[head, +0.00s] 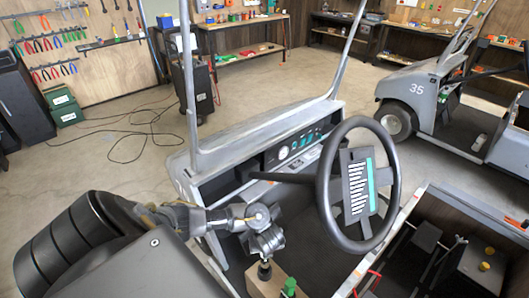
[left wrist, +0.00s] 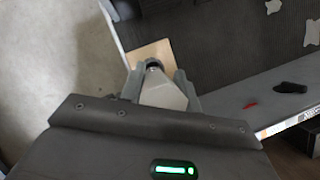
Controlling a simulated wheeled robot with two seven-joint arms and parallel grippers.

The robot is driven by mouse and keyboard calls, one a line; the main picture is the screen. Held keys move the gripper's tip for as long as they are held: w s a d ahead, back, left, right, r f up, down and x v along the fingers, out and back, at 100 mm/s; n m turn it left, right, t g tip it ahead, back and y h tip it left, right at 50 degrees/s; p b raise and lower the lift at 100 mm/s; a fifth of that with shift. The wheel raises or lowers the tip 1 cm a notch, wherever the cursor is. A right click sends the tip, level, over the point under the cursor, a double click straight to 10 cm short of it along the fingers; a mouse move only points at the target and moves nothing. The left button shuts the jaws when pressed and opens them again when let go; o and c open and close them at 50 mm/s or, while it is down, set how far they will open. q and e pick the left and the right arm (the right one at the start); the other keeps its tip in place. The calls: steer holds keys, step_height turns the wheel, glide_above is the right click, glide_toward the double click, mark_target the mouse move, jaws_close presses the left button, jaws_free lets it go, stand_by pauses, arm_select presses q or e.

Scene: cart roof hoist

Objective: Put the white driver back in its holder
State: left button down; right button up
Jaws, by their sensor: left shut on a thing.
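My left gripper (head: 264,248) is low over the cart floor, left of the steering wheel. In the left wrist view its two fingers (left wrist: 155,82) are close around a pale, wedge-like piece (left wrist: 162,96) with a dark round end, which I take to be the white driver. In the head view a dark end (head: 265,270) shows just under the fingers; the rest is hidden by the gripper. The wooden holder block (head: 262,286) is right below, and also shows in the left wrist view (left wrist: 146,54). Whether the driver touches it I cannot tell. A green-handled driver (head: 290,286) stands at the holder's right.
The steering wheel (head: 396,200) and the dashboard (head: 262,172) are close beyond and right of my left arm. A roof post (head: 187,90) rises at the left. A dark open bin (head: 440,250) is at the lower right. Another cart (head: 425,95) stands behind.

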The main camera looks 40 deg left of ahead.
arm_select(q)
steer(key=shift+r, duration=0.45)
steer(key=shift+f, duration=0.15)
steer(key=shift+a+f+b, duration=0.1)
steer(key=shift+f+b, duration=1.55)
steer(key=shift+f, duration=0.3)
steer(key=shift+p, duration=0.35)
steer(key=shift+f+b, duration=2.65)
steer(key=shift+f, duration=0.2)
steer(key=c, duration=0.9)
jaws_free()
